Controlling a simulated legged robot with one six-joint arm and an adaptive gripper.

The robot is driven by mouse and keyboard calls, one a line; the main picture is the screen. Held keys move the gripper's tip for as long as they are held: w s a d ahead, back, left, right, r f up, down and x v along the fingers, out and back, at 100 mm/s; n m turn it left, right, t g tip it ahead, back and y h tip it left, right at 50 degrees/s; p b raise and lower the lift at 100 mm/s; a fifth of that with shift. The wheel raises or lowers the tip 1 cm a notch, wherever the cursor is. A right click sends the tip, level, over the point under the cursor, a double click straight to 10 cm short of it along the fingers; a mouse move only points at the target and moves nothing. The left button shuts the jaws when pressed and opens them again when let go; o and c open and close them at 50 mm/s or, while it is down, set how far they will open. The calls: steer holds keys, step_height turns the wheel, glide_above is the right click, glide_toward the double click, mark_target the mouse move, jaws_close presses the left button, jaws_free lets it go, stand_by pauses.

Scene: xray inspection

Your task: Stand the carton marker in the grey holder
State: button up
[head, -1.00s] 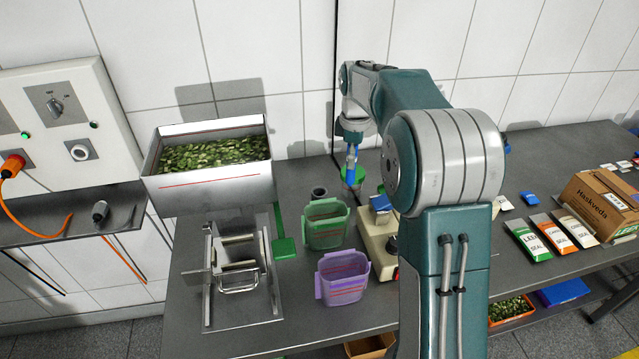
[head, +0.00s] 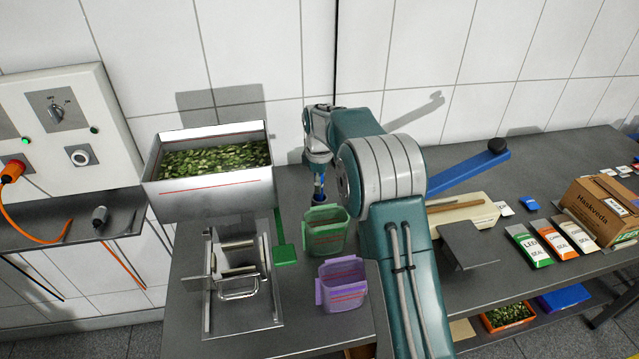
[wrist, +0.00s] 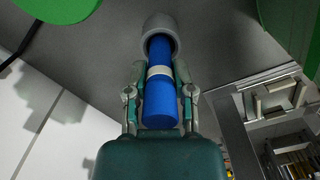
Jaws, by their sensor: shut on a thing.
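The carton marker is a blue cylinder with a pale band. In the wrist view the marker (wrist: 160,103) lies between the two fingers of my gripper (wrist: 158,75), which is shut on it. The grey holder (wrist: 158,20) is a round cup at the marker's far end. That end overlaps the holder's opening; I cannot tell how deep it sits, or whether it touches. In the head view my gripper (head: 319,178) points down with the blue marker (head: 319,192) below it, close behind the green bin. The holder is mostly hidden there.
The green bin (head: 325,238) and purple bin (head: 342,292) stand close in front. A metal tray of green pieces (head: 210,190) and a metal fixture (head: 245,305) are at left. A blue lever (head: 465,174), pouches and the Haskveda carton (head: 602,205) are at right.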

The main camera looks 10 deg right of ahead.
steer(key=shift+f, duration=0.1)
steer(key=o, duration=0.9)
steer(key=r, duration=1.1)
steer(key=shift+s+a, duration=0.2)
steer(key=shift+a, duration=0.1)
steer(key=s+r+m+t, duration=0.1)
steer(key=s+r+m, duration=0.2)
steer(key=s+r, duration=0.45)
steer(key=s+r+m+t, duration=0.2)
steer(key=s+r+m, duration=0.15)
steer(key=s, duration=0.65)
steer(key=s+f+m+t, duration=0.1)
steer(key=s+f+m, duration=0.1)
steer(key=s, duration=0.5)
steer(key=s+f+m, duration=0.1)
steer(key=s+m, duration=0.1)
steer(key=s, duration=0.5)
steer(key=s+f+m+t, duration=0.1)
steer(key=s+f+m, duration=0.1)
steer(key=s, duration=0.5)
steer(key=shift+s+d+f+t, duration=0.15)
steer(key=shift+d+f+t, duration=0.1)
steer(key=shift+f+t, duration=0.05)
